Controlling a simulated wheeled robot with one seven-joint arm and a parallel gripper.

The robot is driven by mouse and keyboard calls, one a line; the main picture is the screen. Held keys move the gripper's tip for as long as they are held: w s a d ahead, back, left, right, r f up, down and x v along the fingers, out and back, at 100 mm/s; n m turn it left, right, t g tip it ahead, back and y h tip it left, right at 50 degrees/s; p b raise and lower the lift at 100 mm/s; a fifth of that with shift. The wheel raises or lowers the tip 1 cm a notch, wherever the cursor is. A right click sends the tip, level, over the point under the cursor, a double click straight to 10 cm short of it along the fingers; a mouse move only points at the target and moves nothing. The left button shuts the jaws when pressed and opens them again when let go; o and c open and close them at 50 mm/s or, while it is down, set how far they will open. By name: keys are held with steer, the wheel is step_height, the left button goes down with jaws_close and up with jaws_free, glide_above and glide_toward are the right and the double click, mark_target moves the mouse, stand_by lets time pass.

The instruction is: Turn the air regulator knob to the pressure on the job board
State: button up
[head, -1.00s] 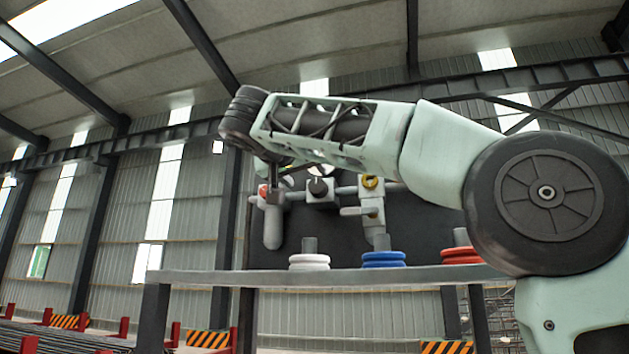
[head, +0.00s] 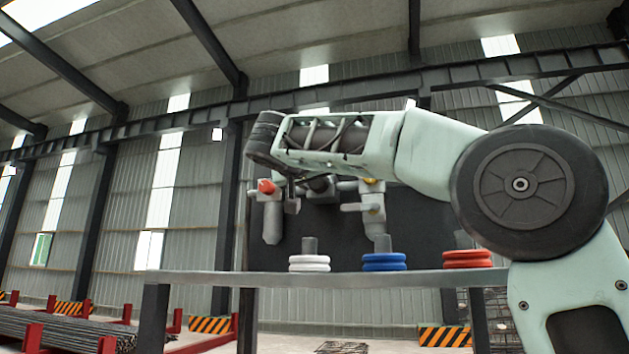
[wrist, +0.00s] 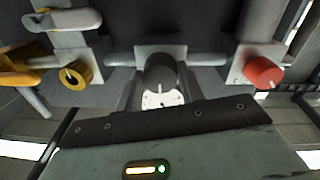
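The regulator's black knob (wrist: 160,72) is in the middle of the wrist view, on a grey block in a pipe line. A white gauge face (wrist: 160,99) shows beyond it, partly covered; its reading is too small to tell. In the head view the black knob (head: 320,186) sits just below my forearm, partly hidden. My gripper (wrist: 158,90) has its two dark fingers apart, one on each side of the knob region; I cannot tell whether they touch it. No job board with a readable pressure shows.
A red knob (wrist: 263,72) and a yellow knob (wrist: 75,75) flank the black one. White (head: 309,263), blue (head: 384,262) and red (head: 467,259) ring stacks stand on the grey bench (head: 220,278) below. A dark panel (head: 340,237) stands behind.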

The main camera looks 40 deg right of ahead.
steer(key=shift+f+m+b, duration=0.15)
steer(key=shift+m+b, duration=0.25)
steer(key=shift+b, duration=0.45)
steer(key=shift+o, duration=0.2)
steer(key=shift+m, duration=0.4)
steer(key=shift+r, duration=0.2)
steer(key=o, duration=1)
steer(key=shift+c, duration=0.2)
steer(key=shift+a, duration=0.1)
steer(key=b+v, duration=0.3)
steer(key=v, duration=1.4)
steer(key=shift+s+b, duration=0.15)
steer(key=shift+b, duration=0.25)
